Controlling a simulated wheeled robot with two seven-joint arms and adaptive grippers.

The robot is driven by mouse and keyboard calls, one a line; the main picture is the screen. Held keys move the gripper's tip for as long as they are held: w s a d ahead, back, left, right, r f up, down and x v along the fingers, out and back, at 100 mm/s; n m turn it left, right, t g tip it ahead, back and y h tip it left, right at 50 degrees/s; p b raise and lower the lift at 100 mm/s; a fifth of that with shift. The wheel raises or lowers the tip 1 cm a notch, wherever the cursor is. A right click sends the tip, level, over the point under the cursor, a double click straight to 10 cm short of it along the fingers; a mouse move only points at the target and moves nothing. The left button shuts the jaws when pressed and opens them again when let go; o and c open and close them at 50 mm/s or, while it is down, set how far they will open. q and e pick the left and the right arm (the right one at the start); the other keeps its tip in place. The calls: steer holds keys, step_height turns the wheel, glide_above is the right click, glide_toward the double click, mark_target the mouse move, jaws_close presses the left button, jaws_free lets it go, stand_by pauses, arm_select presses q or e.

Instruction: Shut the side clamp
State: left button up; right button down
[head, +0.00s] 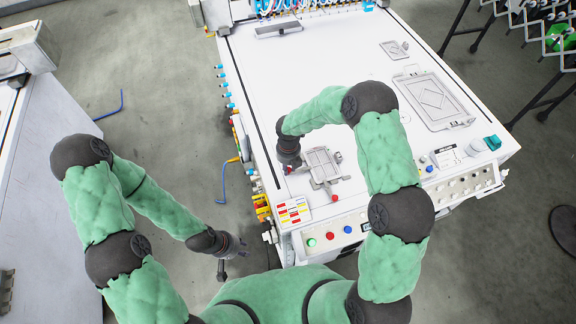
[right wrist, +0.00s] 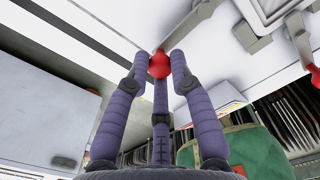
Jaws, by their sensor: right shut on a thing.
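The small metal fixture (head: 322,165) lies on the white machine top, with red-tipped clamps at its left side and front. My right gripper (head: 288,168) is at the fixture's left side. In the right wrist view its three fingers (right wrist: 160,66) are closed around a red ball knob (right wrist: 158,67), the handle end of the side clamp. A grey metal lever (right wrist: 203,12) shows just beyond the knob. A second red handle (head: 334,197) is at the fixture's front. My left gripper (head: 224,268) hangs over the floor, left of the machine; its fingers are too small to judge.
A color label plate (head: 294,210) and a row of buttons (head: 330,236) sit on the machine's front edge. A larger framed plate (head: 434,98) lies at the right of the white top. A grey cabinet (head: 55,190) stands at the left.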

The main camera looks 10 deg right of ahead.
steer(key=shift+s, duration=0.1)
steer(key=c, duration=1.1)
jaws_free()
steer(key=shift+d, duration=0.1)
steer(key=shift+r, duration=0.1)
steer(key=shift+r, duration=0.3)
step_height(320, 180, up, 11)
steer(key=shift+r, duration=0.1)
